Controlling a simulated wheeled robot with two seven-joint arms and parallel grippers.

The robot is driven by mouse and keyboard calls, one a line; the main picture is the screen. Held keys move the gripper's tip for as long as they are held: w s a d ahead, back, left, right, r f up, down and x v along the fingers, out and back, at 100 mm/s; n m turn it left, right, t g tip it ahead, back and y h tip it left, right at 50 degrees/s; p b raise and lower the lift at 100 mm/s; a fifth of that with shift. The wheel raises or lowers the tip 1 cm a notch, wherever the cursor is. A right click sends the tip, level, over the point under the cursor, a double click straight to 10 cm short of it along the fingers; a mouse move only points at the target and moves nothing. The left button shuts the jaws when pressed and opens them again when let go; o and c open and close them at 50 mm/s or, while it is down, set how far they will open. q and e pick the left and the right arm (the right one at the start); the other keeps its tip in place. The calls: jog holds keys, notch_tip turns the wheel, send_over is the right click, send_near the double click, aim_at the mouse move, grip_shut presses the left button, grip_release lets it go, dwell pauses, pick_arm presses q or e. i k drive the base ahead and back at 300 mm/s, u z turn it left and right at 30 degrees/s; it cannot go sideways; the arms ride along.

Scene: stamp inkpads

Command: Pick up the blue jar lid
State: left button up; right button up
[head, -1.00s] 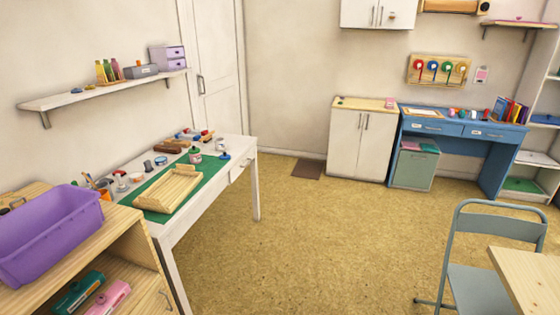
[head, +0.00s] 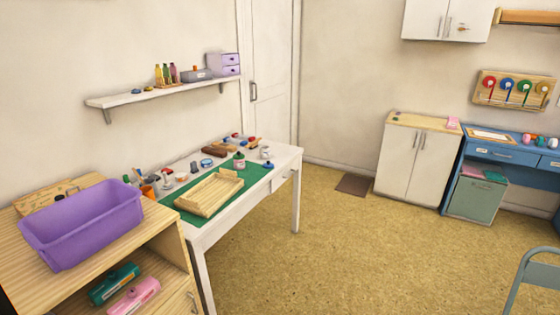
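The white table (head: 285,160) stands against the left wall. Near its right edge lies a small blue round thing (head: 268,165) that looks like the blue jar lid, though it is too small to be sure. A second blue round piece (head: 206,163), like a low tin or inkpad, sits toward the back of the table. Neither of my grippers is in view.
A wooden tray (head: 210,192) lies on a green mat (head: 255,174). A purple bin (head: 85,225) sits on the wooden cabinet at left. A grey chair (head: 535,275) stands at lower right. The floor (head: 340,250) right of the table is clear.

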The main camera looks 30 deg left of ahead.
aim_at(268, 164)
jog(key=u, duration=0.1)
jog(key=i, duration=2.05)
jog(key=u, duration=0.85)
jog(key=i, duration=1)
jog(key=u, duration=1.55)
jog(key=i, duration=0.7)
jog(key=u, duration=0.6)
